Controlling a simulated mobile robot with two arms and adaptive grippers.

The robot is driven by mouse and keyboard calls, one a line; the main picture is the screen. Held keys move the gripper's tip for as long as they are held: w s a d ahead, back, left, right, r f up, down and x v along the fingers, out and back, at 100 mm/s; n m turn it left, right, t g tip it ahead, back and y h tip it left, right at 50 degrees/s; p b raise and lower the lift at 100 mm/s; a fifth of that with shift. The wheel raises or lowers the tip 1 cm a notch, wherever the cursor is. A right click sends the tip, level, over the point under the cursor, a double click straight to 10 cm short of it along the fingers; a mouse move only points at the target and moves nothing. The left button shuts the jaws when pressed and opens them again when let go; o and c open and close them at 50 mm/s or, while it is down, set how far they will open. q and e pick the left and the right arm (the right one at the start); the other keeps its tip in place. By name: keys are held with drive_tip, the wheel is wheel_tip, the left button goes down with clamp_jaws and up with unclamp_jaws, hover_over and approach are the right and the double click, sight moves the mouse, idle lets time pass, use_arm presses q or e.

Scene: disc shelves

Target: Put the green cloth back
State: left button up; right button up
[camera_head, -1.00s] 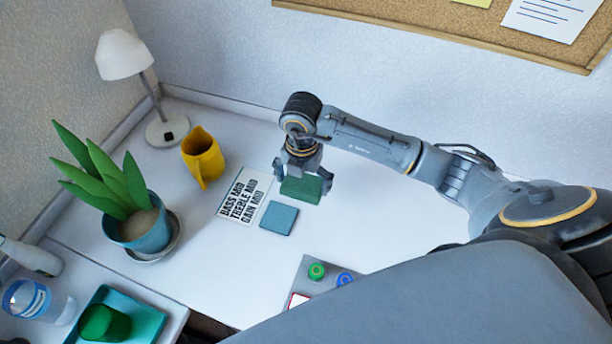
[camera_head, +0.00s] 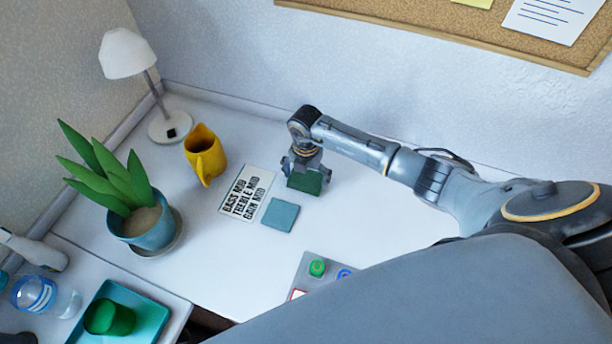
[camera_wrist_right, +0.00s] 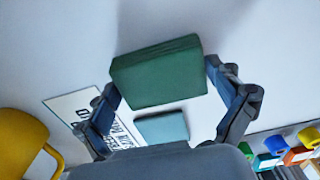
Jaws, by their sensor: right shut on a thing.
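The green cloth (camera_head: 305,182) is a folded, dark green, block-like pad on the right of the white desk's clear middle. My right gripper (camera_head: 303,172) is over it from above and shut on it. In the right wrist view the cloth (camera_wrist_right: 160,75) sits between the two fingers (camera_wrist_right: 165,90). Whether its underside touches the desk is hard to tell. A flat teal square (camera_head: 280,214) lies just left of and nearer than the cloth; it also shows in the wrist view (camera_wrist_right: 162,127). My left gripper is not in view.
A white lettered card (camera_head: 246,192) lies beside the teal square. A yellow mug (camera_head: 205,155), potted plant (camera_head: 150,228) and lamp (camera_head: 165,125) stand left. A teal tray (camera_head: 150,318) holds a green cup (camera_head: 108,317). A grey board (camera_head: 318,280) with coloured pieces is nearer.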

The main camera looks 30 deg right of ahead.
sight(306, 177)
drive_tip(key=shift+f, duration=0.1)
drive_tip(key=o, duration=0.8)
drive_tip(key=shift+c, duration=0.2)
wheel_tip(306, 177, up, 12)
drive_tip(key=b, duration=0.1)
